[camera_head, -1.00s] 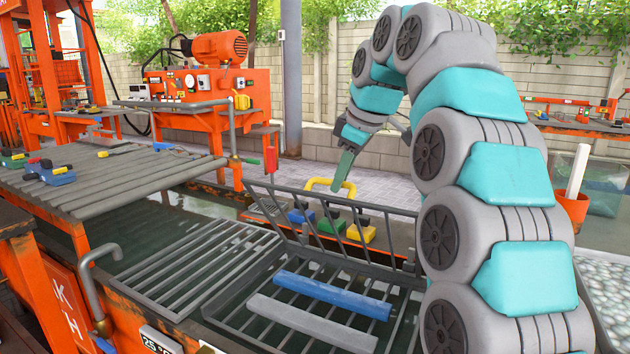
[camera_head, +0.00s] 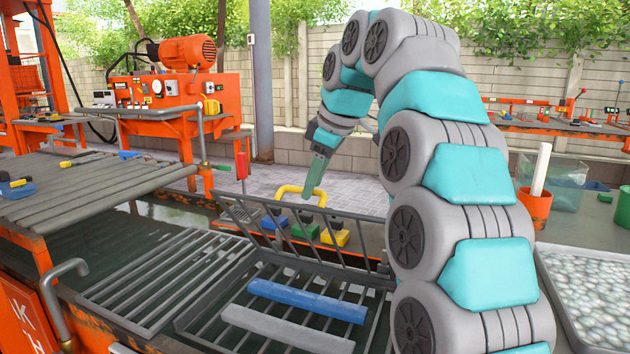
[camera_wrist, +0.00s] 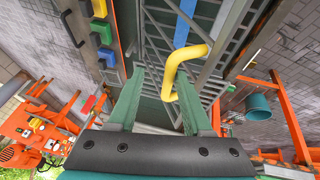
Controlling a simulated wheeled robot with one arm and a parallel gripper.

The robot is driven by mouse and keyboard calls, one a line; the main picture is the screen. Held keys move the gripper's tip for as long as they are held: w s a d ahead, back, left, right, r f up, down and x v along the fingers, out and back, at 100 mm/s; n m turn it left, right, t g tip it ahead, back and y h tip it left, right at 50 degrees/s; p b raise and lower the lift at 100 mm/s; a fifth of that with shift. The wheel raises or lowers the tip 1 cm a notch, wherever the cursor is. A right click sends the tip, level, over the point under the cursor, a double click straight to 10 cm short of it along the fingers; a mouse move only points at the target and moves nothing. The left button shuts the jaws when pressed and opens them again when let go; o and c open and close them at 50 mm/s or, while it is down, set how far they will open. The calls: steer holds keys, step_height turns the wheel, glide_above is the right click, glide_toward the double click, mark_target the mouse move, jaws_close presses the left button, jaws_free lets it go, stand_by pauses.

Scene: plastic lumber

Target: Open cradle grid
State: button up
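The cradle grid (camera_head: 350,252) is a dark grey barred lid with a yellow handle (camera_head: 289,191). In the head view it stands raised and tilted at the back of the cradle (camera_head: 222,297). A blue bar (camera_head: 308,300) and a grey bar (camera_head: 288,328) lie in the cradle below it. My gripper (camera_head: 311,192) is at the handle, pointing down. In the wrist view my gripper (camera_wrist: 160,78) has its green fingers wide apart.
A flat slatted grid (camera_head: 165,280) lies left of the cradle over dark water. Blue, green and yellow blocks (camera_head: 305,233) sit behind the raised grid. A slatted table (camera_head: 95,185) stands left, and a tray of pale pellets (camera_head: 598,300) is right of my arm.

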steer(key=shift+r, duration=0.1)
steer(key=shift+p+v, duration=0.65)
steer(key=shift+v, duration=0.55)
steer(key=b, duration=0.3)
glide_above(369, 219)
steer(key=shift+r, duration=0.15)
